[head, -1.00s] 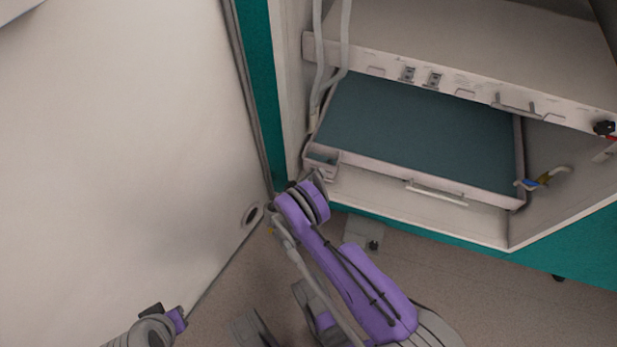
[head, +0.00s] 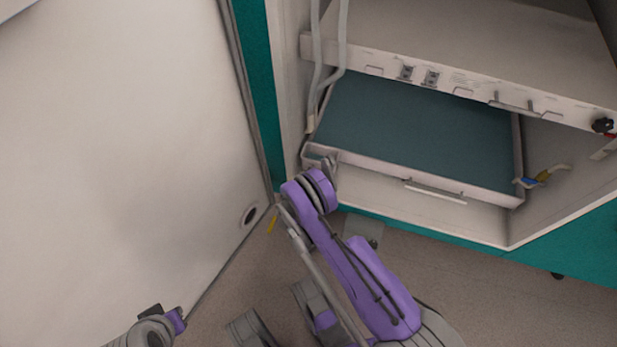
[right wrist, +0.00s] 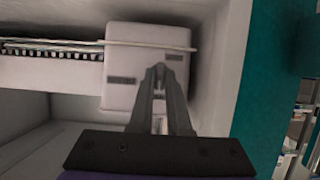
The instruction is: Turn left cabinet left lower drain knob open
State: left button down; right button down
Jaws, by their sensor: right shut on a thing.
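My right gripper (right wrist: 160,75) is shut at the white drain box, which fills the upper middle of the right wrist view (right wrist: 124,62). The part between its fingertips is hidden; by its place it appears to be the left lower drain knob, whose angle I cannot see. In the head view my right gripper (head: 328,166) is at the left front corner of the lower tray (head: 440,180) and covers most of the box there. My left arm shows only as a small piece at the bottom left; its gripper is not in view.
A large white door (head: 110,140) stands open on the left. Grey hoses (head: 328,75) hang at the cabinet's left inner wall. An upper shelf (head: 440,80) lies above the tray. A blue and yellow valve (head: 540,179) and a black knob (head: 602,125) are at the right.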

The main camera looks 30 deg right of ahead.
dwell(0.5)
jog(key=c, duration=0.9)
grip_release()
